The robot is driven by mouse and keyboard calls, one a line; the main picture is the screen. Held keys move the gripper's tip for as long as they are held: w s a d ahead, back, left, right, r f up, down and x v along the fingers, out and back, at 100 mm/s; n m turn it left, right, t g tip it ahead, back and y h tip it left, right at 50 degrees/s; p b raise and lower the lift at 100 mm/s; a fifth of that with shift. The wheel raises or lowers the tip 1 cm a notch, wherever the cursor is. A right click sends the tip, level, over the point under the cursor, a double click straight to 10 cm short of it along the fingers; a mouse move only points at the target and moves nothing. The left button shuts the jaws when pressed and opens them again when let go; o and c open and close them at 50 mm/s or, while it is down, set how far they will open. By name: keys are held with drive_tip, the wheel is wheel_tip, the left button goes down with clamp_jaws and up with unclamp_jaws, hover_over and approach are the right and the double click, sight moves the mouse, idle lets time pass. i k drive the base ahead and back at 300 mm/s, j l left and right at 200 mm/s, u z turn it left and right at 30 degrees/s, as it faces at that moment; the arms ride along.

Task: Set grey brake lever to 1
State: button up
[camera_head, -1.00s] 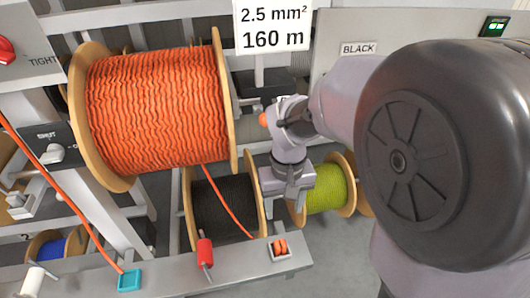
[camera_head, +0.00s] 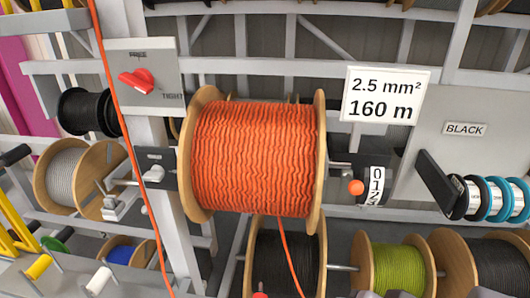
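I cannot single out a grey brake lever for certain. A white scale marked 0, 1, 2 (camera_head: 375,186) sits right of the orange cable reel (camera_head: 260,158). A lever with an orange ball (camera_head: 355,187) ends just left of the scale, lowest near the 2; its exact setting is unclear. A reel of grey cable (camera_head: 68,180) stands at the left, with a small light-grey fitting (camera_head: 112,207) beside its right flange; no scale is readable there. My gripper is not in view.
A red knob (camera_head: 138,80) sits on a plate marked FREE and TIGHT. A small lever (camera_head: 153,173) is on a dark plate left of the orange reel. Orange cable runs down at the left.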

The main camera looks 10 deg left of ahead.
sight(144, 210)
drive_tip(key=u, duration=1.55)
